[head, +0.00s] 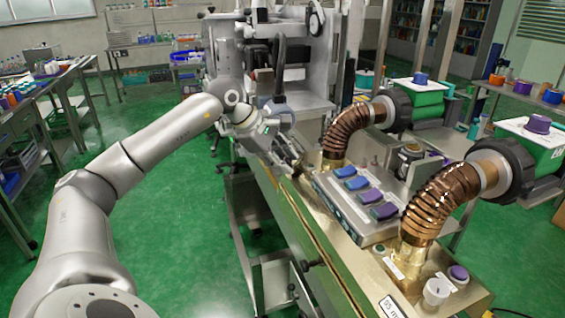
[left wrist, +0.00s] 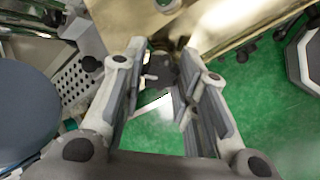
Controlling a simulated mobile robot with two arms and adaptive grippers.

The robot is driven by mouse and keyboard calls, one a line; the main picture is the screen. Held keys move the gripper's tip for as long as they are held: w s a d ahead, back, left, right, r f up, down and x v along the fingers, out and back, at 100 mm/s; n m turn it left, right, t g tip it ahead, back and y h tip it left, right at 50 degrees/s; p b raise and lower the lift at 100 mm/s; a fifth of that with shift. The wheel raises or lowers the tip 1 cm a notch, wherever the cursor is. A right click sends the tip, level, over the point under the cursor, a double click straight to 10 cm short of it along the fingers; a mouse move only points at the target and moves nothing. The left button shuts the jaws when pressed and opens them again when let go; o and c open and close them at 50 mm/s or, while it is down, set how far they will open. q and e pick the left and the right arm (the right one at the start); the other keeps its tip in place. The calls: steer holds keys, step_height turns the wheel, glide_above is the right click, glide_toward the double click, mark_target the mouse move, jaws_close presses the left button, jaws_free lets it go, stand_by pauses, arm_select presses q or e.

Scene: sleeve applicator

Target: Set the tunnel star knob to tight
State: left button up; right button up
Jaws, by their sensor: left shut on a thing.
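My left gripper (head: 288,155) reaches to the near side of the brass-topped machine bed, close to the far end. In the left wrist view its two fingers stand on either side of a dark star knob (left wrist: 161,70) at the edge of the brass bed. The gripper is shut on this knob, near the fingertips. The knob's marking and turn angle cannot be read. In the head view the gripper and wrist hide the knob. My right gripper is in neither view.
A grey button box (head: 345,205) with blue and purple buttons sits on the bed. Two copper ribbed ducts (head: 350,130) rise beside it. Another dark knob (head: 313,263) juts from the bed's near side. Green floor (head: 185,240) lies open at the near left.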

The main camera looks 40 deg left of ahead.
arm_select(q)
steer(key=m+b, duration=0.1)
steer(key=m, duration=0.3)
steer(key=shift+f, duration=0.1)
steer(key=shift+m+t+b, duration=0.4)
steer(key=shift+m+b, duration=0.2)
steer(key=shift+m, duration=1.4)
steer(key=o, duration=1.1)
steer(key=shift+c, duration=0.2)
steer(key=shift+s, duration=0.1)
steer(key=v, duration=1.2)
